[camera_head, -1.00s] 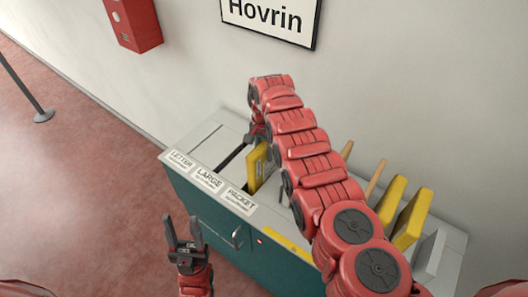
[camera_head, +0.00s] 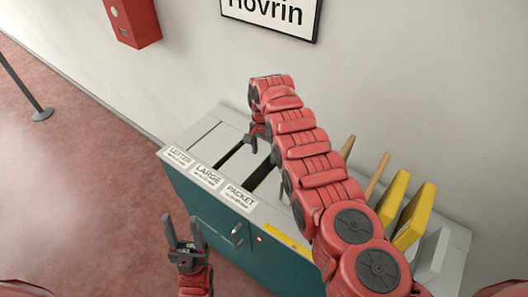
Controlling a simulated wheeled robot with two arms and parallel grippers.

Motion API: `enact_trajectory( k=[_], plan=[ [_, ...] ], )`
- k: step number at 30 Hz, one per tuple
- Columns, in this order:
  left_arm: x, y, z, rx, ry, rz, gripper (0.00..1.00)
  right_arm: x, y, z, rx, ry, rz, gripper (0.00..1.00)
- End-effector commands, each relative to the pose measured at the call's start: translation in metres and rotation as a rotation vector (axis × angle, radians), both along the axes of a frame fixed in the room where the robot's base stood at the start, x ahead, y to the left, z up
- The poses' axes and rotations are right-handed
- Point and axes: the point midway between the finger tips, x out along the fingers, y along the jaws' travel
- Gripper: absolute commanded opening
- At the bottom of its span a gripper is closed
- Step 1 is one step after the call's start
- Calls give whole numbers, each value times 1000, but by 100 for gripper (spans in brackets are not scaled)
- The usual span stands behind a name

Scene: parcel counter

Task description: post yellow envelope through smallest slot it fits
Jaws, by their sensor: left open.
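The teal posting counter (camera_head: 196,207) has a grey top with dark slots. Front labels read LETTER (camera_head: 179,156), LARGE (camera_head: 207,175) and PACKET (camera_head: 240,196). The large slot (camera_head: 236,161) and the packet slot (camera_head: 262,172) look empty at their mouths; no yellow envelope shows in either. My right gripper (camera_head: 258,140) is above the slots, open and empty, partly hidden by its arm. My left gripper (camera_head: 186,243) is open and empty in front of the counter. Two yellow pieces, one thicker (camera_head: 393,197) and one wider (camera_head: 414,216), stand upright at the right.
Brown upright pieces (camera_head: 377,178) stand beside the yellow ones, and a white one (camera_head: 432,254) stands at the right end. My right arm crosses over the counter's middle. A wall sign (camera_head: 268,14) and red box (camera_head: 134,20) are behind.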

Motion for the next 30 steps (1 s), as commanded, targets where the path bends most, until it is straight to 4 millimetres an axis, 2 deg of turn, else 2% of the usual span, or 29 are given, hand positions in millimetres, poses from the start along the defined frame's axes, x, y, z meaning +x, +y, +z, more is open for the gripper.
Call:
enact_trajectory(
  k=[8, 13, 17, 19, 30],
  plan=[
    [0, 0, 2, 0, 0, 0, 50, 0, 0, 3, 1, -1, 0, 77],
    [0, 0, 10, 0, 0, 0, 50, 1, 1, 17, 2, -3, 0, 77],
    [0, 0, 18, 0, 0, 0, 50, 1, 1, 36, 1, -6, 1, 77],
    [0, 0, 7, 0, 0, 0, 50, 2, 1, 45, 1, -6, 0, 77],
    [0, 0, -11, 0, 0, 0, 50, 1, 0, 118, 2, -4, 0, 77]
  ],
)
